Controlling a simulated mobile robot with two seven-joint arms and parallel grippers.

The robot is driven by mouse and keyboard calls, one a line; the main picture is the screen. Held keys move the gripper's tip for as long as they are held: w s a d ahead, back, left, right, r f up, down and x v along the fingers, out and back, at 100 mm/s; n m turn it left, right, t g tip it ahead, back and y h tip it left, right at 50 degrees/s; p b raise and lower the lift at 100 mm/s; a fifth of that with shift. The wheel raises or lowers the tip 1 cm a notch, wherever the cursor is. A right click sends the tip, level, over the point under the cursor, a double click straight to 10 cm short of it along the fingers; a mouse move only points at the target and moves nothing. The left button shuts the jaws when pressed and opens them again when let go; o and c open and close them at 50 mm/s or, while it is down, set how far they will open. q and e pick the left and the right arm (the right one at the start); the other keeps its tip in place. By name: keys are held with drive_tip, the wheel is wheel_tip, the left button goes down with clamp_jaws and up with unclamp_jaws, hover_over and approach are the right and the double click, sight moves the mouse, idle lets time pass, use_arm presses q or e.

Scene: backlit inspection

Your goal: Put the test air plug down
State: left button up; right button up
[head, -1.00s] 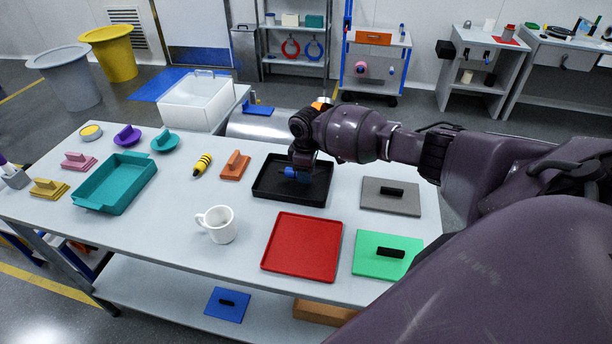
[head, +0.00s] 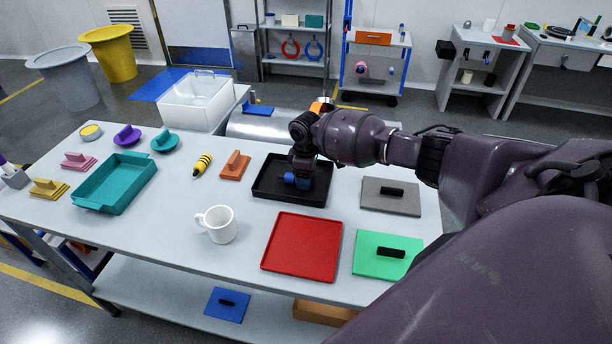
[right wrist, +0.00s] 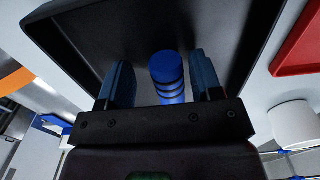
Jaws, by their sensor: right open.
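The test air plug is a blue cylinder with dark bands. In the right wrist view the plug (right wrist: 166,72) is between the two fingers of my right gripper (right wrist: 163,82), with a gap visible on its left side. My right gripper is open, low over the black tray (head: 262,186). The tray's dark floor also shows in the right wrist view (right wrist: 222,30). In the head view the plug (head: 289,178) shows as a small blue patch beside the gripper (head: 299,182), partly hidden. Whether its base touches the tray floor is hidden. My left gripper is not in view.
A red tray (head: 301,245) lies in front of the black tray, with a white mug (head: 217,225) to its left. An orange handled block (head: 235,165) is left of the black tray. Grey (head: 378,203) and green (head: 372,262) handled plates lie to the right.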

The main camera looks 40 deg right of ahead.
wheel_tip(320, 180, up, 12)
idle(0.5)
drive_tip(key=shift+s+a, duration=0.1)
idle(0.5)
